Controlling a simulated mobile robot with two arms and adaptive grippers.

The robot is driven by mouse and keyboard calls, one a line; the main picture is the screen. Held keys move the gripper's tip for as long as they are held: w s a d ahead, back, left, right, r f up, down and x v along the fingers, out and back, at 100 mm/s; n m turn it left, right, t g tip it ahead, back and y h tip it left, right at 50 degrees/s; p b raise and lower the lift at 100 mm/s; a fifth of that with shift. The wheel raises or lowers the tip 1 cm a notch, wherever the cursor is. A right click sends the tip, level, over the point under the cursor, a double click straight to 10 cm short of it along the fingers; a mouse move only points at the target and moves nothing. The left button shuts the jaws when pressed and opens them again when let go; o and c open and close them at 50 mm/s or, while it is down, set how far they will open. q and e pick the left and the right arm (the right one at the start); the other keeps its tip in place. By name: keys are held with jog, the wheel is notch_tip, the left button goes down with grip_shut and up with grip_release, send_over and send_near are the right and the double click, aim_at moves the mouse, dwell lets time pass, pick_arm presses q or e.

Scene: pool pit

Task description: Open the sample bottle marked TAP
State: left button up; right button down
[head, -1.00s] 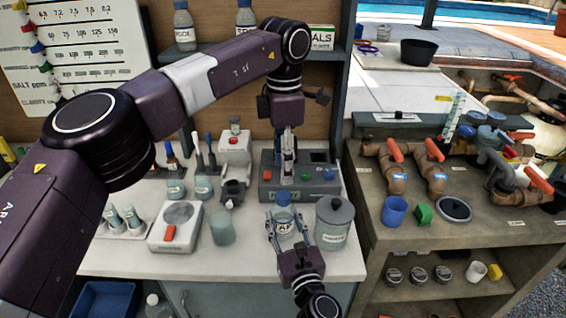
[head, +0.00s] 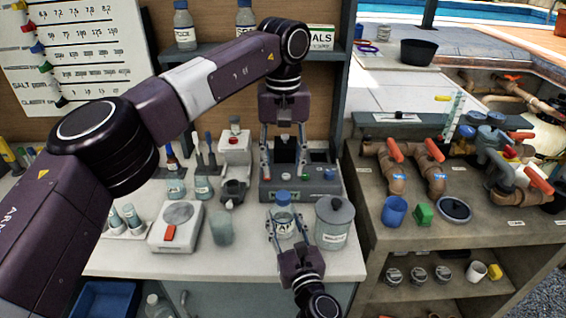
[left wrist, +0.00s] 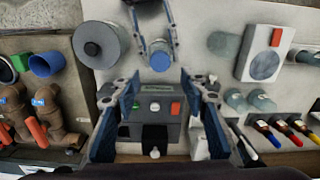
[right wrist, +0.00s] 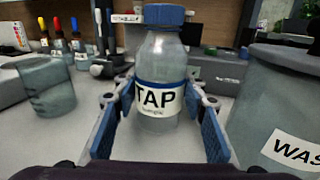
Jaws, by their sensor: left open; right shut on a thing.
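The sample bottle is clear with a blue cap and a white label reading TAP (right wrist: 158,97). It stands upright on the bench in the head view (head: 284,222). Its blue cap (head: 282,197) is on its top and also shows in the left wrist view (left wrist: 160,61). My right gripper (head: 285,228) is shut on the bottle's body, one finger on each side, below the cap. My left gripper (head: 284,168) points down, open and empty, above and behind the bottle. In the left wrist view the cap lies just beyond its fingertips (left wrist: 160,80).
A grey test unit (head: 318,183) with coloured buttons stands behind the bottle. A lidded jar marked WAS (right wrist: 290,105), partly cut off, stands close on the right. A clear beaker (head: 222,228) and a scale (head: 175,226) stand on the left.

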aim_at(283, 195)
pick_arm(q)
jog(key=shift+f+m, duration=0.15)
jog(key=shift+m, duration=0.35)
notch_tip(283, 195, down, 8)
jog(key=shift+r, duration=0.15)
